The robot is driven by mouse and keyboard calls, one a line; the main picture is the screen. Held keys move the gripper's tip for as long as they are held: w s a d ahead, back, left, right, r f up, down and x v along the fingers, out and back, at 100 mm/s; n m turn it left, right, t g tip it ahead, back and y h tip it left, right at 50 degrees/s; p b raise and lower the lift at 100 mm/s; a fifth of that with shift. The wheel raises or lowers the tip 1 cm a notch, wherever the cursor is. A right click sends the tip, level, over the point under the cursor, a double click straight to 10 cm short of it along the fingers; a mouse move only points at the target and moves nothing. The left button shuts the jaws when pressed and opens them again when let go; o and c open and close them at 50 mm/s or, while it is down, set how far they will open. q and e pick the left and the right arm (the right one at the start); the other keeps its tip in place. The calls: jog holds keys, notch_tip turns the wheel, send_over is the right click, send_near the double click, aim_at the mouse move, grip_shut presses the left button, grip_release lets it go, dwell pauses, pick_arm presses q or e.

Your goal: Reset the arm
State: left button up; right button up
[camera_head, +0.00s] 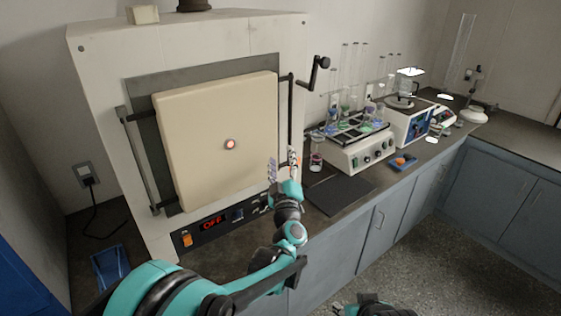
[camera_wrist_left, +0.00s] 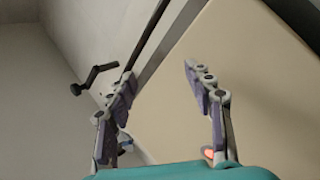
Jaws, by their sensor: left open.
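My left arm reaches in from the lower left in the head view. Its gripper (camera_head: 283,165) stands in front of the lower right edge of the large cream furnace door (camera_head: 190,150). The left wrist view shows the same gripper (camera_wrist_left: 160,95) with its two fingers spread wide and nothing between them. The door's cream face (camera_wrist_left: 255,70) fills the right of that view. Whether the fingers touch the door or its side rod cannot be told. Part of my other arm (camera_head: 375,305) shows at the bottom edge; its fingers are not seen.
The furnace (camera_head: 95,75) has a crank handle (camera_head: 318,70) at its right. A dark mat (camera_head: 340,193) lies right of my gripper, before a shaker (camera_head: 355,152) with glassware. A hotplate (camera_head: 408,122) stands farther right. A blue tray (camera_head: 112,268) lies at lower left.

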pick_arm(q)
jog(key=shift+r, duration=0.1)
jog(key=s+a+r+m+g+h, duration=0.35)
jog(key=s+m+h, duration=0.3)
jog(key=s, duration=0.25)
jog(key=s+a+f+m+g+y, duration=0.1)
jog(key=s+a+f+g+y, duration=0.1)
jog(key=s+a+f, duration=0.4)
jog(key=s+a+f+g+y, duration=0.1)
jog(key=s+a+f+g, duration=0.4)
jog(key=s, duration=0.7)
jog(key=s+a+f+m+g+y, duration=0.1)
jog(key=s+a+f+g+y, duration=0.1)
jog(key=s+a+f, duration=0.5)
notch_tip(320, 180, down, 2)
jog(key=s+g, duration=0.1)
jog(key=s, duration=0.1)
jog(key=shift+s+f+m+y, duration=0.2)
jog(key=shift+s+m+y, duration=0.15)
jog(key=shift+d, duration=0.1)
